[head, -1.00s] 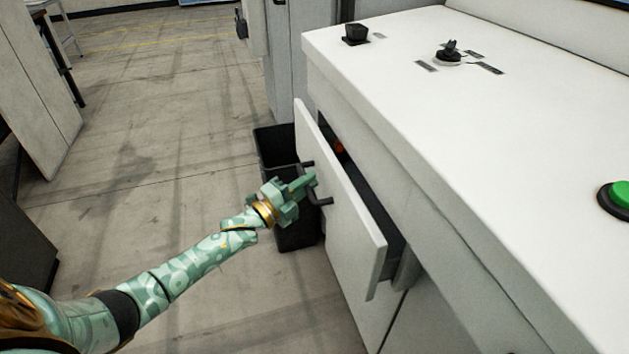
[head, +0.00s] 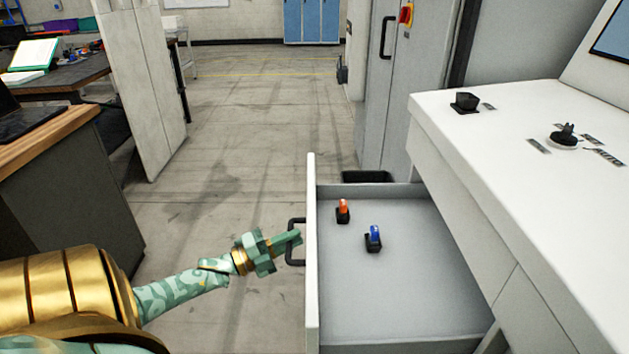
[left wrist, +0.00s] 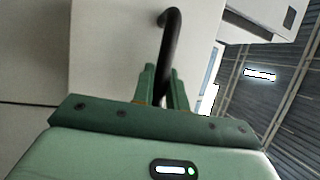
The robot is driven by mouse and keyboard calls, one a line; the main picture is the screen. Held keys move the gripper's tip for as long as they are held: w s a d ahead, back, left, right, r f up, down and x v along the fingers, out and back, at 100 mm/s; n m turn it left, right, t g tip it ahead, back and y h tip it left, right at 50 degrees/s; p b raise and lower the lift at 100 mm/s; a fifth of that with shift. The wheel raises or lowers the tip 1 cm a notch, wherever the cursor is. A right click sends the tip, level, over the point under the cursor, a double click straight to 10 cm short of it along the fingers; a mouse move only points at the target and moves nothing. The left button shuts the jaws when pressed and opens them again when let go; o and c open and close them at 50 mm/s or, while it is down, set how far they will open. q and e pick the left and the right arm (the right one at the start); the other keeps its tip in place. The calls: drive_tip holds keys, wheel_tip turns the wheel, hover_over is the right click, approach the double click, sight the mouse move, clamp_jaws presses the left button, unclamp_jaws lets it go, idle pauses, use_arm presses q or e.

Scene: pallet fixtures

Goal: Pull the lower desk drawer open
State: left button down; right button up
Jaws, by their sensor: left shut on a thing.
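The desk drawer (head: 312,265) stands wide open on the left side of the white desk (head: 465,165). Its grey inside shows from above in the head view. The black bar handle (head: 291,258) is on the outer face of the drawer front; it also shows in the left wrist view (left wrist: 171,40). My left gripper (head: 297,238) reaches it from the left and is shut on the handle; in the left wrist view its two fingers (left wrist: 163,76) stand either side of the bar. My right gripper is not in view.
An orange-topped item (head: 343,211) and a blue-topped item (head: 374,239) lie in the drawer. A black bin (head: 366,177) stands behind it. A wood-topped bench (head: 50,142) is at the left. The floor (head: 235,185) between is clear.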

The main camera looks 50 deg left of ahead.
use_arm(q)
drive_tip(key=shift+s+a+f, duration=0.1)
drive_tip(key=shift+s+a, duration=0.75)
drive_tip(key=shift+s, duration=0.2)
drive_tip(key=c, duration=1.4)
unclamp_jaws()
drive_tip(key=v, duration=1.6)
drive_tip(key=shift+s, duration=0.15)
